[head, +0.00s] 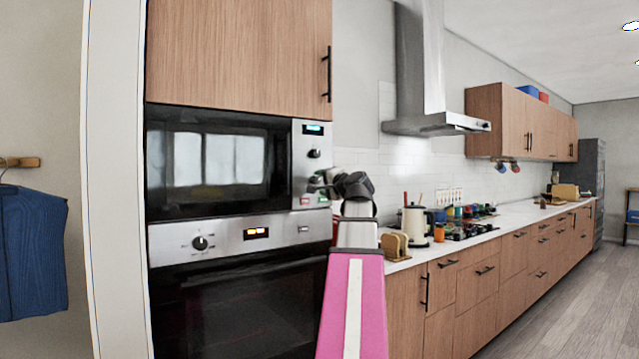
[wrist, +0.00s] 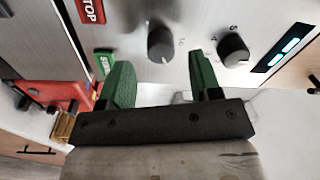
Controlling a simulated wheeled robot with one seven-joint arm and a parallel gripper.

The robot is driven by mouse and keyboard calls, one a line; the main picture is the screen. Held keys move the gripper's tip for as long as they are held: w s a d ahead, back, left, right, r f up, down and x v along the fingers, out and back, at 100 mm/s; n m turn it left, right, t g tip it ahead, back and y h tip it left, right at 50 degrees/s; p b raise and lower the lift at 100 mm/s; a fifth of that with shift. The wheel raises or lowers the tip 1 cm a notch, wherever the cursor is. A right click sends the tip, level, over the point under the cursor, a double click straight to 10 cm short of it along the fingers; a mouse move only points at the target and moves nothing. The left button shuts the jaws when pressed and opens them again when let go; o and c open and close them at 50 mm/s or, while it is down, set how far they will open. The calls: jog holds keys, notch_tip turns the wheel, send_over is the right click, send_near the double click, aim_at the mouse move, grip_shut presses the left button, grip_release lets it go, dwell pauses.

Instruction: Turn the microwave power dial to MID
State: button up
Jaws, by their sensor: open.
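The microwave (head: 215,160) is built into the cabinet wall at the left. Its steel control panel (head: 303,165) carries a lit display (head: 314,129) with an upper dial (head: 314,153) below it. In the wrist view two dark round dials show: a lower dial (wrist: 160,44), farther from the display, and the upper dial (wrist: 233,50) beside the display (wrist: 288,47). My gripper (head: 318,181) is at the panel; its green fingers (wrist: 160,62) are open, with the lower dial just ahead and between them. Contact cannot be told. Dial labels are too small to read.
A red STOP button (wrist: 90,10) and a green START button (wrist: 103,60) lie close to one finger. The oven (head: 240,290) with its own knob (head: 200,243) is below.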

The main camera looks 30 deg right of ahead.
jog(key=s, duration=0.8)
jog(key=shift+d+f, duration=0.2)
